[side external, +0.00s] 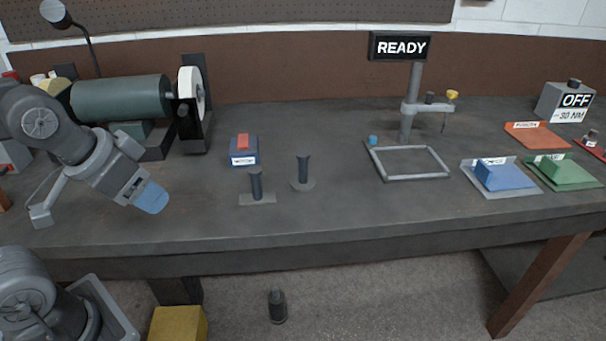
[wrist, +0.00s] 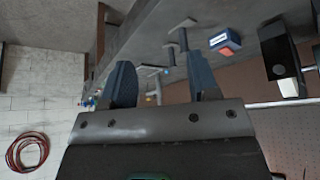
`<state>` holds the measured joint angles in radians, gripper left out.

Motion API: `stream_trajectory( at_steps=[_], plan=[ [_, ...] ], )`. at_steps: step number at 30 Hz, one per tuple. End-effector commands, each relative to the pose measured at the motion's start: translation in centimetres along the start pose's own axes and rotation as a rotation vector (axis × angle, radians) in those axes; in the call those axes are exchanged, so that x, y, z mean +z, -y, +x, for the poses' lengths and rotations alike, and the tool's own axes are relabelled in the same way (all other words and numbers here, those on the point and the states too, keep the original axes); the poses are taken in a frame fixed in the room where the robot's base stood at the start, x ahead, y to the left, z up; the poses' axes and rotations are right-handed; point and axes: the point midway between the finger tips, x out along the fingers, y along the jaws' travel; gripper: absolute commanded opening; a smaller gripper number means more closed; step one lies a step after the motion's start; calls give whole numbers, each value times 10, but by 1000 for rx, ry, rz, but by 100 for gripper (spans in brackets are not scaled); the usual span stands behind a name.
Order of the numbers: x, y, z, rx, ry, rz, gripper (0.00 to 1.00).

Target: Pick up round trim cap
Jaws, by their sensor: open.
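I cannot make out a round trim cap with certainty. A small blue piece (side external: 373,140) at the back left corner of the grey square frame (side external: 443,160) is the likeliest candidate, too small to tell its shape. My gripper (side external: 151,198) is at the left in the side view, over the bench's front left part, well apart from the frame and tilted down to the right. In the wrist view my gripper (wrist: 163,82) shows two spread dark blue fingers with nothing held between them.
Two dark posts (side external: 256,184) (side external: 303,170) on flat bases stand mid-bench. A blue box with a red top (side external: 243,152) is behind them. A stand with a READY sign (side external: 400,46) rises behind the frame. Blue (side external: 505,175) and green (side external: 567,170) trays lie right. The front middle is clear.

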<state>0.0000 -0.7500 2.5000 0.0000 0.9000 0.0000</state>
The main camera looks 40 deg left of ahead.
Motion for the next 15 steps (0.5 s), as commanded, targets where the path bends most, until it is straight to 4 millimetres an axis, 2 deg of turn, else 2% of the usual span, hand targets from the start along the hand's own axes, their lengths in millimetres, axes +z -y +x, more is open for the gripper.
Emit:
stream_trajectory(
  at_steps=[5,8,11,15],
  plan=[
    [0,0,0,0,0,0,55],
    [-7,0,-2,0,6,18,55],
    [-29,0,-6,1,30,77,55],
    [-82,0,-9,10,90,229,55]
  ],
)
